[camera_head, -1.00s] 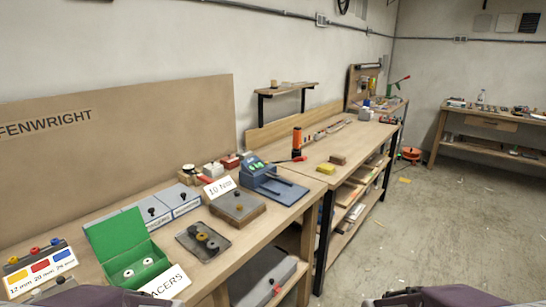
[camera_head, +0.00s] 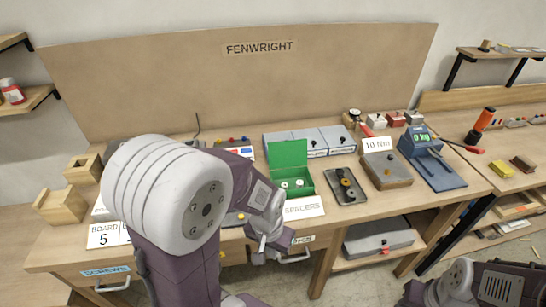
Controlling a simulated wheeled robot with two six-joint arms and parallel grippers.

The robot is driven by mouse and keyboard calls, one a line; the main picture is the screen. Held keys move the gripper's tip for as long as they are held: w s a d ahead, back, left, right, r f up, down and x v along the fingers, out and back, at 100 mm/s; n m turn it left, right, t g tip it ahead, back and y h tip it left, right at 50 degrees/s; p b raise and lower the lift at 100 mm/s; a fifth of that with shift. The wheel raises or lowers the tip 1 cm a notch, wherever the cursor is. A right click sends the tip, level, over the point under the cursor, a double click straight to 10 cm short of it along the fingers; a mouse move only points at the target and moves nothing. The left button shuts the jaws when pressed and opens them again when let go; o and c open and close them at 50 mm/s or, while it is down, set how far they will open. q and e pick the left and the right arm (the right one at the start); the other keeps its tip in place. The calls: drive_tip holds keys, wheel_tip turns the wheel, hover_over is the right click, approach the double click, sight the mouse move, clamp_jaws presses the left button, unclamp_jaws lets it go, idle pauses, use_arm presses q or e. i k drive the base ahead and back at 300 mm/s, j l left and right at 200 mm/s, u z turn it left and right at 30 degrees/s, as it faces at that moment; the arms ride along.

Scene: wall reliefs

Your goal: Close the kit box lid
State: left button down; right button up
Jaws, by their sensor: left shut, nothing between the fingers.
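A green box (camera_head: 309,187) stands open on the workbench, its lid (camera_head: 288,155) raised upright at the back. Several small pale rings lie inside it. No label reading "kit" shows; I take this to be the kit box. My left arm comes up from the bottom of the picture and covers part of the bench left of the box. My left gripper (camera_head: 263,246) is shut and empty, near the bench's front edge, in front and left of the box and apart from it. Part of my right arm shows at the bottom right; its fingers are not visible.
A SPACERS card (camera_head: 303,208) lies in front of the box. A dark tray (camera_head: 346,187) with washers is to its right. Grey boxes (camera_head: 335,140) stand behind. Wooden blocks (camera_head: 60,204) are at left.

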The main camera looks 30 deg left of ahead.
sight(286, 154)
drive_tip(key=j+u, duration=0.1)
drive_tip(key=u, duration=0.65)
